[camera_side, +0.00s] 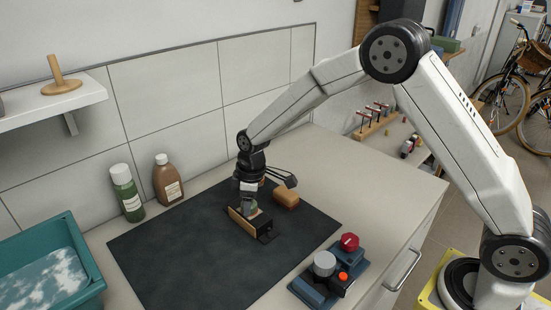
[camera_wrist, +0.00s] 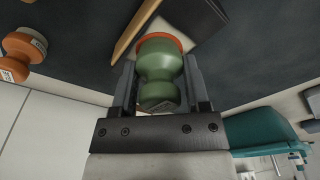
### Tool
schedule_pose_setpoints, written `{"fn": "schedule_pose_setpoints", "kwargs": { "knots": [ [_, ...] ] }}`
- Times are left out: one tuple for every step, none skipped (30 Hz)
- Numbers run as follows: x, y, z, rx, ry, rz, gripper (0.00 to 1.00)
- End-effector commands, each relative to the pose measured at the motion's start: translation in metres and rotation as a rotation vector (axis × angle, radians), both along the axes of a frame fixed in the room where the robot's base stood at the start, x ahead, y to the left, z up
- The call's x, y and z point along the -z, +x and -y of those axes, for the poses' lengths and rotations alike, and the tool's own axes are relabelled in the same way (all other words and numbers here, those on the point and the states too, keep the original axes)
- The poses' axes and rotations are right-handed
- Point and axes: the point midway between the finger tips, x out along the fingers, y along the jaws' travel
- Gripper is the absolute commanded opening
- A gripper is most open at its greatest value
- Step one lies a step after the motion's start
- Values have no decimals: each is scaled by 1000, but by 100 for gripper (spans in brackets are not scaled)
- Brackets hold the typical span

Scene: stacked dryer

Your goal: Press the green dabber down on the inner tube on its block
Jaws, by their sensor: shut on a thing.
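My gripper (camera_side: 250,196) is shut on the green dabber (camera_wrist: 158,70), which sits between both fingers in the wrist view. The dabber's orange-red rim faces away from the palm. In the side view the dabber (camera_side: 250,208) shows just under the fingers, over the wooden block (camera_side: 238,217) on the dark mat. A black strip, seemingly the inner tube (camera_side: 268,237), lies along the block and hangs past its near end. In the wrist view the block's wooden edge (camera_wrist: 134,30) and a dark strip (camera_wrist: 196,16) lie beyond the dabber. I cannot tell whether dabber and tube touch.
A green bottle (camera_side: 127,192) and a brown bottle (camera_side: 168,180) stand by the wall. A teal basin (camera_side: 92,278) is at left. A blue holder (camera_side: 311,292) stands at the mat's right edge. The mat's front (camera_side: 180,270) is clear.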

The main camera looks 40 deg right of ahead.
Motion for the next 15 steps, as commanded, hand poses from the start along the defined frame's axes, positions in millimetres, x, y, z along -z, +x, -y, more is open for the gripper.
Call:
{"fn": "schedule_pose_setpoints", "kwargs": {
  "knots": [
    [1, 0, 0, 0, -1, -1, 12],
    [1, 0, 0, 0, -1, -1, 12],
    [1, 0, 0, 0, -1, -1, 12],
    [1, 0, 0, 0, -1, -1, 12],
    [0, 0, 0, 0, -1, -1, 12],
    [0, 0, 0, 0, -1, -1, 12],
    [-1, 0, 0, 0, 0, 0, 12],
    [-2, 0, 0, 0, 0, 0, 12],
    [-4, 0, 0, 0, 0, 1, 12],
    [-6, 0, 0, 0, 0, 1, 12],
    [-8, 0, 0, 0, 0, 1, 12],
    [-10, 0, 0, 0, 0, 1, 12],
    [-11, 0, 0, 0, 0, 1, 12],
    [-13, 0, 0, 0, 1, 1, 12],
    [-15, 0, 0, 1, 0, 0, 12]
  ]
}}
